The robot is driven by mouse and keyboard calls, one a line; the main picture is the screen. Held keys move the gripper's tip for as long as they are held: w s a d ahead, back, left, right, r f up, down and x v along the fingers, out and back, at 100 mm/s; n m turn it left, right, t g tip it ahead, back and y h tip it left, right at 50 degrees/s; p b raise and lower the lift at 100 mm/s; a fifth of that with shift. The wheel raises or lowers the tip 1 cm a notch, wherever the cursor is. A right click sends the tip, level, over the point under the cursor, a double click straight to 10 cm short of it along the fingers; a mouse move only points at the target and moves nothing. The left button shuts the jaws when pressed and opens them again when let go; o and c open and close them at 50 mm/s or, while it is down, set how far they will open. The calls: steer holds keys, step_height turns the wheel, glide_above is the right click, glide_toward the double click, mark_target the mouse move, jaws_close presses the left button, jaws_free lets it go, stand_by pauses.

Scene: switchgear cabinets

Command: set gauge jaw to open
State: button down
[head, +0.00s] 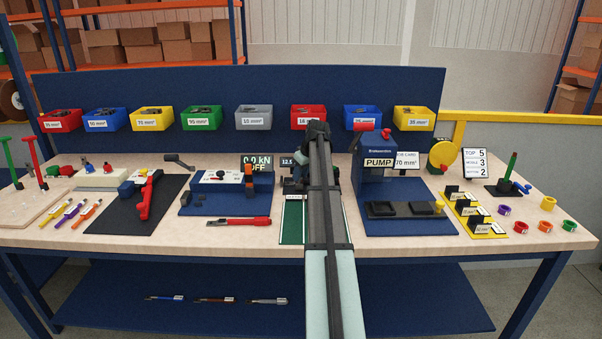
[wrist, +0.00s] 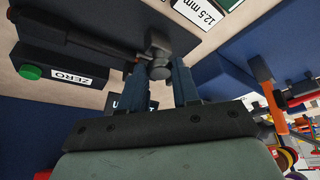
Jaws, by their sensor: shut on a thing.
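The gauge shows in the wrist view as a dark body (wrist: 75,45) with a green button and a ZERO label (wrist: 70,76). A dark bar runs along it to a grey rounded knob (wrist: 158,48). My gripper (wrist: 159,72) has its two blue fingers on either side of this knob and is shut on it. A label reading 12.5 mm (wrist: 207,10) shows above. In the head view my arm covers most of the gauge; part of its display (head: 287,162) shows left of the arm. The jaw's exact setting cannot be told.
A blue PUMP unit (head: 376,160) stands close to the right of my arm. A blue-based tester (head: 225,190) with a screen reading OFF stands to the left. A red tool (head: 238,222) lies in front of it. Colored bins (head: 253,117) line the back panel.

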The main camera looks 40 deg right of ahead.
steer(key=c, duration=0.8)
jaws_free()
steer(key=shift+s+a, duration=0.15)
steer(key=v, duration=1.4)
steer(key=shift+f, duration=0.1)
